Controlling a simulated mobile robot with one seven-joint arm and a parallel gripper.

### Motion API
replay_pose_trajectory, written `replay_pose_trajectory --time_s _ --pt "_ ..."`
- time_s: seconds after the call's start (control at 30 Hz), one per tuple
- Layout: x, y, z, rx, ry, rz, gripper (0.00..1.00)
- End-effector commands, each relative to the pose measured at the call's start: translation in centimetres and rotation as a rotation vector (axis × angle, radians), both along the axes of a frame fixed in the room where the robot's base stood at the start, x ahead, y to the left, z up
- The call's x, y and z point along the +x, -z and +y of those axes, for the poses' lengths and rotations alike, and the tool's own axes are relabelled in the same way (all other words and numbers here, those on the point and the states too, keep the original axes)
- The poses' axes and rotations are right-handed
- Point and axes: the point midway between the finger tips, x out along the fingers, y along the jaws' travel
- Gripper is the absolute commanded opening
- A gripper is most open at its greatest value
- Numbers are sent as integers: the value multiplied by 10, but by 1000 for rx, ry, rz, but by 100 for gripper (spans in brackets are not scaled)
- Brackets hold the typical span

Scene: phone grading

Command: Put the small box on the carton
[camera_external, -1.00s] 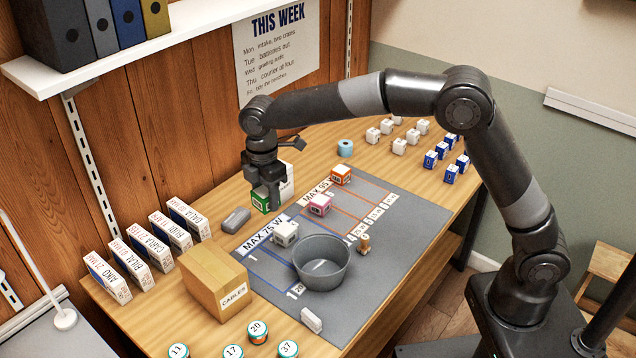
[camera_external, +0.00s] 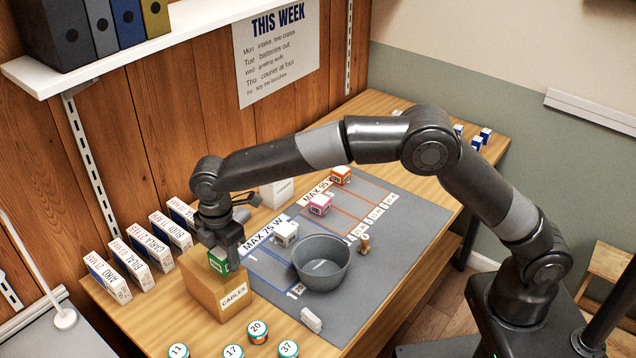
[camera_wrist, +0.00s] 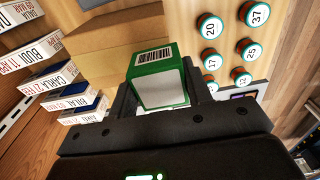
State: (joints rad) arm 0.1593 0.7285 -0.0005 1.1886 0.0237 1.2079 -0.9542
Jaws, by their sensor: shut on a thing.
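The small box is green and white; it shows in the outside view (camera_external: 218,262) and, with a barcode on its white label, in the wrist view (camera_wrist: 158,82). My gripper (camera_external: 219,254) is shut on it, with a dark finger on each side in the wrist view (camera_wrist: 162,98). The carton (camera_external: 207,292) is brown, labelled CABLES, and stands at the table's front left; its brown face also shows in the wrist view (camera_wrist: 112,38). The small box is over the carton's top in the outside view. I cannot tell whether it touches the carton.
White labelled boxes (camera_external: 130,262) stand in a row left of the carton. Numbered round tins (camera_external: 258,331) are in front of it. A grey bowl (camera_external: 321,263) and a white cube (camera_external: 285,233) are on the grey mat (camera_external: 390,215) to the right. A white box (camera_external: 280,194) stands behind my arm.

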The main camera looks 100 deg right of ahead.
Motion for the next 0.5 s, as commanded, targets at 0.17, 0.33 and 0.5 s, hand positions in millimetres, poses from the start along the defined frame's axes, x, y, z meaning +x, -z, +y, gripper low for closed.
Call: replay_pose_trajectory --time_s 0.17,0.33,0.5 --pt "-1 25 0 1 0 4 22" --pt "0 38 0 0 1 0 22" --pt "0 37 0 0 1 0 22"
